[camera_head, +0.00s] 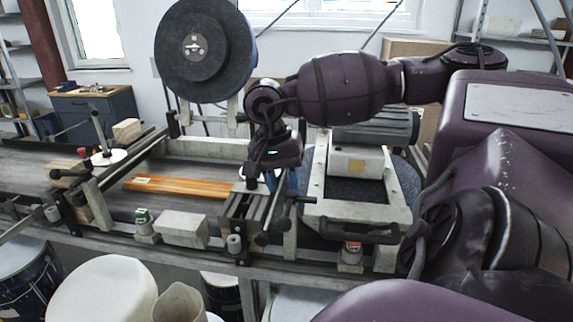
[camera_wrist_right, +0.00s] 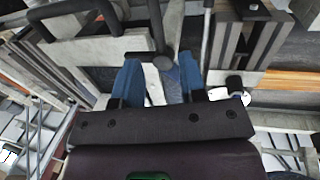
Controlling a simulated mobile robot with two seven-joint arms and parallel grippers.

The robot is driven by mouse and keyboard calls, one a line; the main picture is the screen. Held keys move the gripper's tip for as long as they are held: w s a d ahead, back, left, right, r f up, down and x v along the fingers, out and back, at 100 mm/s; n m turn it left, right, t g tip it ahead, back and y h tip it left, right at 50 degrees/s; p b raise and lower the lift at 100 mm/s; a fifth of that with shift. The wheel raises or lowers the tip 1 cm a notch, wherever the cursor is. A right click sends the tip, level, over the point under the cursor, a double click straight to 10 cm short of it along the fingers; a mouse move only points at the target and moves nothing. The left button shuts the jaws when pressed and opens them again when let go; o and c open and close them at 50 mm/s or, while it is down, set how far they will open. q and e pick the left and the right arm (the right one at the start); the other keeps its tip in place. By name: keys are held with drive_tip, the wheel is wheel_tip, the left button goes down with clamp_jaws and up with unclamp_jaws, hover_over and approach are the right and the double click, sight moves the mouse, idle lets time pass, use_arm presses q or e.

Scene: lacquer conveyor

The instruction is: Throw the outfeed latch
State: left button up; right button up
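My right gripper (camera_head: 283,185) points down over the conveyor's near right part, beside a dark slatted clamp block (camera_head: 250,212). In the right wrist view its two blue fingers (camera_wrist_right: 160,80) are apart. A black round knob (camera_wrist_right: 163,62) on a bar shows between them, with a pale post behind; whether they touch it is unclear. A lever with a white round base (camera_head: 108,157) stands at the conveyor's left. Another white disc (camera_head: 240,174) is partly hidden by my gripper and also shows in the wrist view (camera_wrist_right: 235,86). I cannot tell which part is the outfeed latch. My left gripper is out of view.
An orange-brown wooden board (camera_head: 180,187) lies on the conveyor (camera_head: 125,203). A large dark wheel (camera_head: 205,50) stands behind. A pale frame with a black handle (camera_head: 350,232) stands to the right. White tubs (camera_head: 100,290) stand in front, below.

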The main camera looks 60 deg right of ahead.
wheel_tip(320, 180, up, 7)
drive_tip(key=w, duration=0.1)
drive_tip(key=shift+a, duration=0.25)
drive_tip(key=shift+f, duration=0.15)
idle(0.4)
